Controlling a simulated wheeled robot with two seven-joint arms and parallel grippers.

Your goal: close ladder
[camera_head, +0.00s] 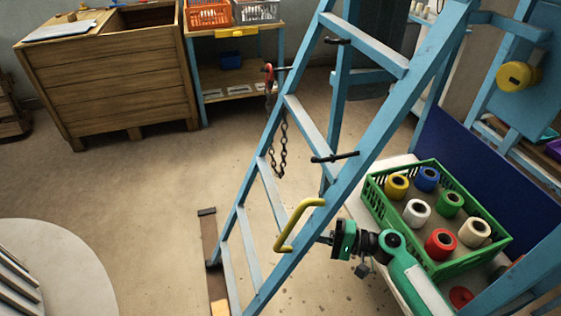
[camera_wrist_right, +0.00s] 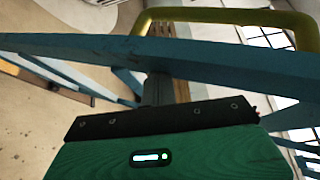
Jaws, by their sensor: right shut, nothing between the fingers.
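A blue ladder (camera_head: 390,110) stands in the middle of the head view, leaning up to the right, with a second blue frame behind its upper part. A bent yellow handle (camera_head: 289,226) is fixed on its near rail. My right gripper (camera_head: 324,240), green and black, is shut and empty, with its tip close to that rail just beside the handle. In the right wrist view the rail (camera_wrist_right: 215,62) crosses in front of the fingers (camera_wrist_right: 158,90), with the yellow handle (camera_wrist_right: 230,17) beyond it. Whether the tip touches the rail I cannot tell. My left gripper is out of view.
A chain (camera_head: 283,145) hangs by a red hook (camera_head: 268,75) at the far rail. A green crate (camera_head: 388,214) of coloured spools stands right of the ladder. A wooden chest (camera_head: 115,90) and a shelf stand at the back left. The floor left of the ladder is mostly clear.

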